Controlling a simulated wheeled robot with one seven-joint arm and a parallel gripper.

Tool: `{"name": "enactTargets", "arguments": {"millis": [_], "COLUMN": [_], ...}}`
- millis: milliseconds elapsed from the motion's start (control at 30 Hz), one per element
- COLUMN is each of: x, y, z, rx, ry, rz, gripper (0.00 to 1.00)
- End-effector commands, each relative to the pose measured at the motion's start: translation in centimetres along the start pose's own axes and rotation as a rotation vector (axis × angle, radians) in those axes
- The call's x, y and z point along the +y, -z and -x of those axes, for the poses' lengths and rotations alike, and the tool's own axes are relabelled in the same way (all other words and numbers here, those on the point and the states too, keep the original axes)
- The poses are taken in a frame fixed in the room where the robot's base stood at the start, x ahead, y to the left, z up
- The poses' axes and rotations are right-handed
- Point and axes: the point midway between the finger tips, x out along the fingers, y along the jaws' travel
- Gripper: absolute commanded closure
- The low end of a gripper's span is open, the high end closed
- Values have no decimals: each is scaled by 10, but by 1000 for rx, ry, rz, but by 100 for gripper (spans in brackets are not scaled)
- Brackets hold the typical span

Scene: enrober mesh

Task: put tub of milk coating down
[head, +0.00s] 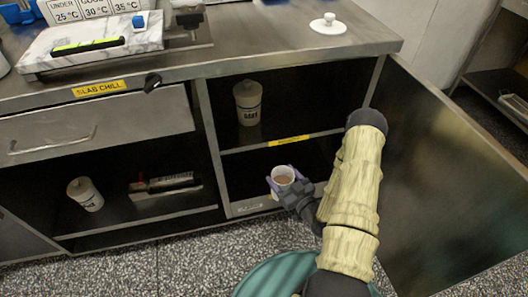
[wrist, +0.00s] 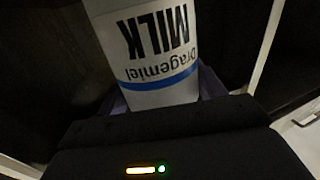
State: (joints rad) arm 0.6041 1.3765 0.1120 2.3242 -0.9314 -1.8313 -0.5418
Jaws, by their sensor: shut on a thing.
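A lidded white tub (head: 248,103) stands on the upper shelf above. The open door (head: 455,175) flanks my arm on the right. Another white tub (head: 85,194) and a dark boxy item (head: 165,184) occupy the left bay. The lower right compartment looks dark and empty.

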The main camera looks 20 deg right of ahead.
Motion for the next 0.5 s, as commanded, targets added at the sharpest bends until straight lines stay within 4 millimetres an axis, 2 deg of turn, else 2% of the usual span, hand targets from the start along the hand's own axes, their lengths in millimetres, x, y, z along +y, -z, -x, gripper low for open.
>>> {"name": "enactTargets", "arguments": {"millis": [500], "x": [-1], "y": [-1], "z": [-110], "rx": [8], "ry": [2], "rz": [2], "gripper": [83]}}
